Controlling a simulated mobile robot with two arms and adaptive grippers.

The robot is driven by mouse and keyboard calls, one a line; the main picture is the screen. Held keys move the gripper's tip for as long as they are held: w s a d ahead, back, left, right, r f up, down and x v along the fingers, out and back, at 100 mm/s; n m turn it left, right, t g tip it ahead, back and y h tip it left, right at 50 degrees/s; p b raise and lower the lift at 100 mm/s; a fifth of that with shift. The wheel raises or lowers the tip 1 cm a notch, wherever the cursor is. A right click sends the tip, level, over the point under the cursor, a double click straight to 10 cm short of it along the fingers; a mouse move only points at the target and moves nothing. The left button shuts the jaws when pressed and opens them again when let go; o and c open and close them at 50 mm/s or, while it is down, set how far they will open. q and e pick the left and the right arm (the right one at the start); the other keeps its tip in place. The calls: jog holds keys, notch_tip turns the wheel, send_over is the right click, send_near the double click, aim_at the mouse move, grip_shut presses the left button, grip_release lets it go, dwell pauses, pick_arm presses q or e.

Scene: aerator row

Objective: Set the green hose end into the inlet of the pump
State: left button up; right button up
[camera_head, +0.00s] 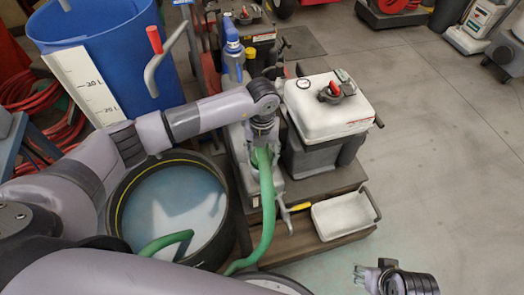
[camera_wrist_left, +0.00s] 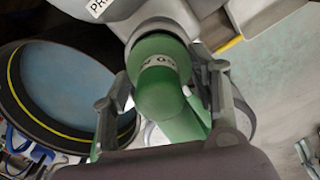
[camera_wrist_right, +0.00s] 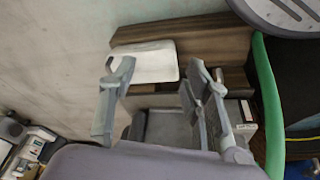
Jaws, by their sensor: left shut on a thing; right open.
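The green hose (camera_head: 266,205) rises from the floor side to my left gripper (camera_head: 262,128). My left gripper is shut on it near its end. In the left wrist view the green hose (camera_wrist_left: 160,88) is between the fingers, against a grey round housing (camera_wrist_left: 150,18) of the pump. The pump (camera_head: 240,150) is a grey body on a wooden pallet, partly hidden by my arm. I cannot tell whether the hose end is inside the inlet or only in front of it. My right gripper (camera_head: 372,275) is open and empty at the lower right; its fingers (camera_wrist_right: 160,95) are apart.
A white-topped machine (camera_head: 325,106) stands right of the pump. A white tray (camera_head: 343,215) sits on the pallet (camera_head: 300,243). A black round tub (camera_head: 118,215) of water and a blue barrel (camera_head: 100,40) stand left.

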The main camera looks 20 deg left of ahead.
pick_arm(q)
jog(key=shift+f, duration=0.1)
pick_arm(e)
jog(key=shift+r, duration=0.1)
pick_arm(q)
jog(key=shift+f, duration=0.3)
jog(key=shift+f+b, duration=0.2)
jog(key=shift+b, duration=0.2)
pick_arm(e)
jog(key=shift+v, duration=0.95)
pick_arm(q)
jog(key=shift+f, duration=0.1)
pick_arm(e)
jog(key=shift+s, duration=0.1)
pick_arm(q)
jog(key=shift+f, duration=0.15)
pick_arm(e)
jog(key=shift+s+r, duration=0.25)
jog(key=shift+r, duration=0.05)
pick_arm(q)
jog(key=shift+f, duration=0.1)
jog(key=o, duration=1.4)
pick_arm(e)
jog(key=shift+d+r, duration=0.15)
jog(key=shift+r, duration=0.25)
jog(key=shift+w+f, duration=0.1)
jog(key=shift+w, duration=0.05)
